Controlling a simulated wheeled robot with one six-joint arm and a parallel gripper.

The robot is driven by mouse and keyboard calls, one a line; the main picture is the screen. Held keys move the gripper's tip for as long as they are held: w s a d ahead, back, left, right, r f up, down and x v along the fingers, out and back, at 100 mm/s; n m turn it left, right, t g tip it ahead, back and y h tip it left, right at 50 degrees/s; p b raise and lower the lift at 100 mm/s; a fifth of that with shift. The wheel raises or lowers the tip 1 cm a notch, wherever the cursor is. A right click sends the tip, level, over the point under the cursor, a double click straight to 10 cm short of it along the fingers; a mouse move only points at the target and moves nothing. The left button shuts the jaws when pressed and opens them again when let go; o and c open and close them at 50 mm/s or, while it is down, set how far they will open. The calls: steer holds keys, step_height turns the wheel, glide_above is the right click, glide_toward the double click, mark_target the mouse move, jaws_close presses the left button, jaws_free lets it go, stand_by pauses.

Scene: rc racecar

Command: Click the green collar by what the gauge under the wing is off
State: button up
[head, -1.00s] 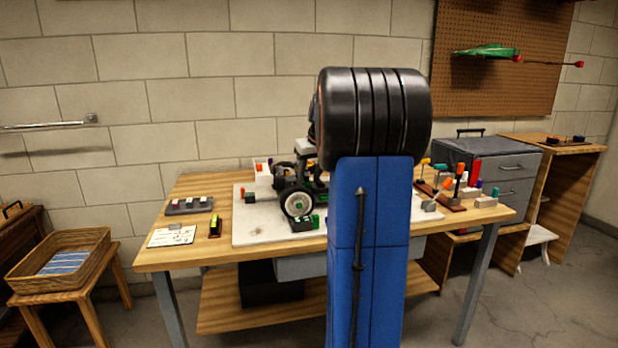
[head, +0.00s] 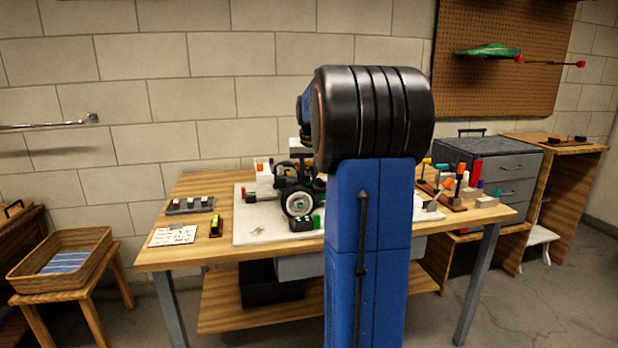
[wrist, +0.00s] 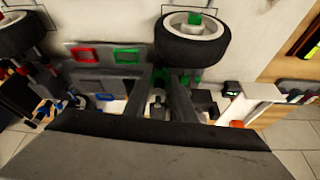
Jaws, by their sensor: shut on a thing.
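The race car stands on the pale mat (head: 265,230) on the workbench, partly hidden behind my arm in the head view. Its near wheel (head: 298,202) also shows in the wrist view (wrist: 192,38), with a green hub. Bright green parts (wrist: 196,75), likely the green collar, show at my fingertips. My gripper (wrist: 178,76) reaches down at the car and is shut, seemingly on this collar; the grip is largely hidden. A white part (wrist: 252,101), perhaps the wing, lies right of it. A small black box with a green mark (wrist: 231,89) may be the gauge; its reading is illegible.
A written card (head: 174,235) and a yellow-black item (head: 216,225) sit on the bench's left. A tool rack (head: 447,197) stands right. A wicker basket (head: 60,262) is far left.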

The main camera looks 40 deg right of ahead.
steer(key=shift+m, duration=0.3)
steer(key=o, duration=1.1)
steer(key=shift+c, duration=0.2)
steer(key=shift+a+r, duration=0.1)
steer(key=v, duration=1.7)
steer(key=shift+a, duration=0.25)
steer(key=shift+r, duration=0.1)
